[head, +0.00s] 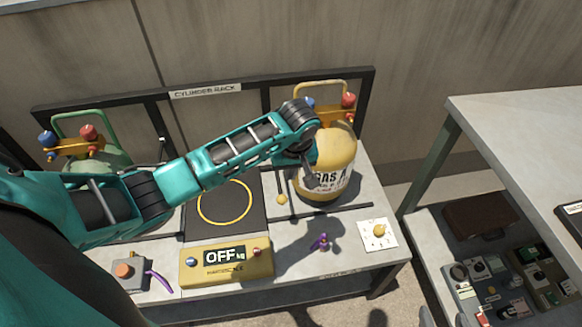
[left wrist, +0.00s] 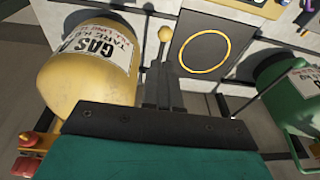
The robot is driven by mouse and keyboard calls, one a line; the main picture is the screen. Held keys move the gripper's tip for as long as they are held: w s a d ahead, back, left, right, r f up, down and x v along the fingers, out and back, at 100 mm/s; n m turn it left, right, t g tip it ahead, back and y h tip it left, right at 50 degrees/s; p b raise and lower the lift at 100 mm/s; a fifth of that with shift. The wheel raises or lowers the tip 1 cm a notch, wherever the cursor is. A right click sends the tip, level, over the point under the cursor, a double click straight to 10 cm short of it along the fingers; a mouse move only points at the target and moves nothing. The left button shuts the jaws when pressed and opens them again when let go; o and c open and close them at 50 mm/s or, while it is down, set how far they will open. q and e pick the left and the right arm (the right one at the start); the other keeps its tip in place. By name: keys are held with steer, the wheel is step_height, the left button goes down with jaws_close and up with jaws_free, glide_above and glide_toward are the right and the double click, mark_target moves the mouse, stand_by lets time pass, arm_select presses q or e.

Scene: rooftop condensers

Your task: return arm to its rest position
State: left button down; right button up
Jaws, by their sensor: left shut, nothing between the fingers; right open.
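My left arm (head: 225,155) reaches in from the left across the bench in the head view. Its gripper (head: 310,183) points down in front of the yellow gas cylinder (head: 338,160). In the left wrist view its fingers (left wrist: 163,72) are together with nothing between them. The yellow cylinder also shows at the left of that view (left wrist: 85,75); whether the gripper touches it I cannot tell. A yellow knob (head: 282,199) is close by, just beyond the fingertips in the wrist view (left wrist: 165,34). My right gripper is not in view.
The scale (head: 227,262) reads OFF, with a yellow ring on its empty plate. A green cylinder (head: 95,165) is partly hidden behind my arm. The black cylinder rack (head: 240,82) runs along the back. A purple item (head: 320,242) lies in front. A second table (head: 515,130) stands right.

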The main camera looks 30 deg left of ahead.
arm_select(q)
steer(key=shift+s+d+r, duration=0.15)
steer(key=shift+r, duration=0.55)
